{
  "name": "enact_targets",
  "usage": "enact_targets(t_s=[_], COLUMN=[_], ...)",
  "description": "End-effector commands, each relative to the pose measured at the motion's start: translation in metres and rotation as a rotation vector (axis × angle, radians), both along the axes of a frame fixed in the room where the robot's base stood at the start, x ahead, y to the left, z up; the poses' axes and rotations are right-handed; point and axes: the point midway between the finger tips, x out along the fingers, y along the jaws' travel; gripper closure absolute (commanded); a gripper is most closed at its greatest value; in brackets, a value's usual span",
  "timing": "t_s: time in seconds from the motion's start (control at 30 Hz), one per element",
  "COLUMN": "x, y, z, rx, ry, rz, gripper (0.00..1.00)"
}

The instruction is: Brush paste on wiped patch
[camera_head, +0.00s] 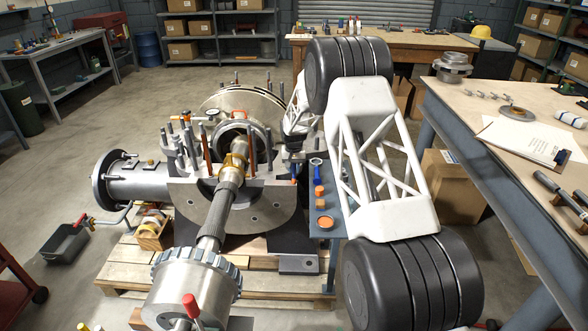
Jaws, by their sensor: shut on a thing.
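The lower casing half (259,204) stands open, with a grey flat face, upright studs and a shaft lying through it. My gripper (293,153) is at the casing's right side, below the dark wrist and partly hidden. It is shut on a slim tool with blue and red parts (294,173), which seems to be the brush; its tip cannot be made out. An open orange tin (324,222), perhaps the paste, sits on a narrow blue-grey side shelf (325,256). I cannot tell the wiped patch from the rest of the face.
The shelf also holds a blue-handled tool (317,172) and small orange items (320,203). Upright studs (203,150) crowd the casing. The shaft (225,200) runs toward the front to a large toothed hub (192,290). A workbench (480,110) stands at right.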

Motion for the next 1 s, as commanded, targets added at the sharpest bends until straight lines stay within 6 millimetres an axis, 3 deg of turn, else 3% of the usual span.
enact_targets(t_s=[0.37,1.0], x=[0.0,0.0], y=[0.003,0.032], z=[0.0,-0.001], rx=[0.0,0.0], ry=[0.0,-0.001], rz=[0.0,0.0], gripper=[1.0,1.0])
